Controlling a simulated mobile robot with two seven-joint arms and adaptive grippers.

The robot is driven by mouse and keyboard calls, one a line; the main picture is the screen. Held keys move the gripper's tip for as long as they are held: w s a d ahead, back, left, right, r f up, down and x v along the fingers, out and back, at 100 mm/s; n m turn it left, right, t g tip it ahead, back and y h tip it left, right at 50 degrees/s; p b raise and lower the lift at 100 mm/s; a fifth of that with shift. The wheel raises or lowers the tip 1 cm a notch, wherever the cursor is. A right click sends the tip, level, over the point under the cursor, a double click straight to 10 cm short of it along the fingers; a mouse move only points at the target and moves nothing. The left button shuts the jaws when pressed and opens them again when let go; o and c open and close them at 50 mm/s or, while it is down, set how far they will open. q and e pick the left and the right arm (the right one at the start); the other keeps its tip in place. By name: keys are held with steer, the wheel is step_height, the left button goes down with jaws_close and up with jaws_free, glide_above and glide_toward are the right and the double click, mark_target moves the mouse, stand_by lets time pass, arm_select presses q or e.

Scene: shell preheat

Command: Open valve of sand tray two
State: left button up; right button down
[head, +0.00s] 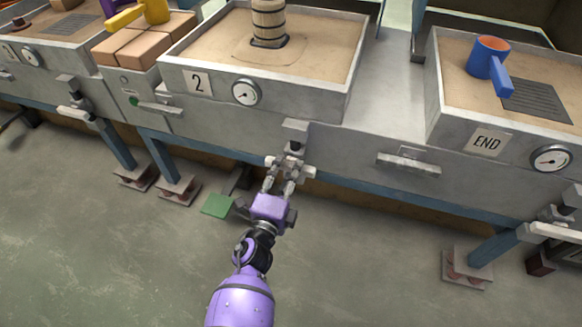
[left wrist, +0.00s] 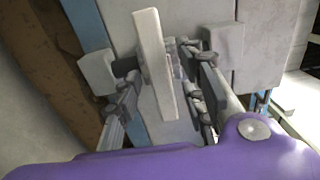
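Sand tray two (head: 343,84), a grey metal box with a "2" plate and a dial gauge, is at the top middle of the head view. Below its front wall is its valve (head: 296,147), with a pale grey bar handle (left wrist: 155,62) seen in the left wrist view. My purple left gripper (head: 281,178) is at this valve, under the tray. Its fingers (left wrist: 160,80) are apart, one on each side of the handle. I see a gap on the handle's right side; contact on the left cannot be told. My right gripper is not in view.
A wooden barrel (head: 269,22) stands in tray two's sand. The END tray (head: 438,95) with a blue mug-like ladle (head: 490,60) is at the right. A green pedal (head: 217,205) is on the floor beside my gripper. Blue legs support the bench; the front floor is clear.

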arm_select(q)
steer(key=shift+x, duration=1.3)
jaws_close()
